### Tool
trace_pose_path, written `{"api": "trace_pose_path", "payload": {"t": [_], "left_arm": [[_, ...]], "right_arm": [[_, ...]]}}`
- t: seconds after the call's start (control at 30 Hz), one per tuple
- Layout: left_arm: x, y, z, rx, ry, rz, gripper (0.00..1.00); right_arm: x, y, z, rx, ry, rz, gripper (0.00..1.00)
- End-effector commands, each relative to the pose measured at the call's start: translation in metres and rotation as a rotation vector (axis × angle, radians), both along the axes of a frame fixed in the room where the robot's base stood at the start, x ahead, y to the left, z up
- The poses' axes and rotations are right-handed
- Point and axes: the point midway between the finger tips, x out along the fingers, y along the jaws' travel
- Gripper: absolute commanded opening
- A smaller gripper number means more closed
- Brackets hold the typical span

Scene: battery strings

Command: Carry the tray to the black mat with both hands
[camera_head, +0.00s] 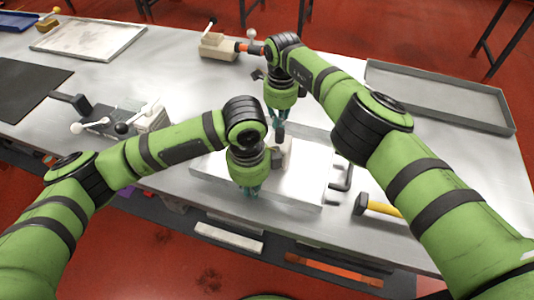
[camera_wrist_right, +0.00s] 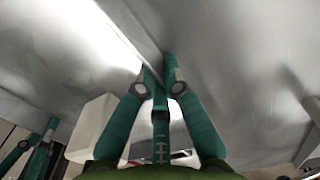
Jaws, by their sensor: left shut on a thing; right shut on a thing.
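The pale metal tray (camera_head: 300,187) is in the middle of the table in the head view, partly hidden by my arms. My left gripper (camera_head: 250,190) is shut on its near edge. My right gripper (camera_head: 279,136) is shut on its far edge. In the right wrist view the teal fingers (camera_wrist_right: 160,82) pinch a thin rim. A white block (camera_wrist_right: 92,128) shows beside them, apparently in the tray, and my left gripper's fingers (camera_wrist_right: 40,150) show at lower left. I cannot tell whether the tray is off the table. The black mat (camera_head: 30,88) lies flat at the far left.
A clamp-like device (camera_head: 120,122) stands between tray and mat. A hammer (camera_head: 375,206) and a black hex key (camera_head: 343,178) lie right of the tray. A grey tray (camera_head: 440,92), a beige device (camera_head: 222,45) and a white tray (camera_head: 90,40) stand farther back.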

Motion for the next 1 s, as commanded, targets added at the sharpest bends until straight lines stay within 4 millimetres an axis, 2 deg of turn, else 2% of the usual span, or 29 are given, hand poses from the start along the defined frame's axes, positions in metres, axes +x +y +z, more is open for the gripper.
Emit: {"api": "trace_pose_path", "payload": {"t": [0.27,0.7,1.0], "left_arm": [[0.001,-0.001,0.013,-0.003,-0.003,0.0,0.0],[0.001,-0.001,0.05,-0.003,-0.003,0.0,0.0],[0.001,-0.001,0.052,-0.003,-0.003,0.0,0.0]], "right_arm": [[0.001,0.0,0.013,0.001,-0.003,0.001,0.0],[0.001,0.0,0.05,0.001,-0.003,0.001,0.0],[0.001,0.0,0.052,0.001,-0.003,0.001,0.0]]}}
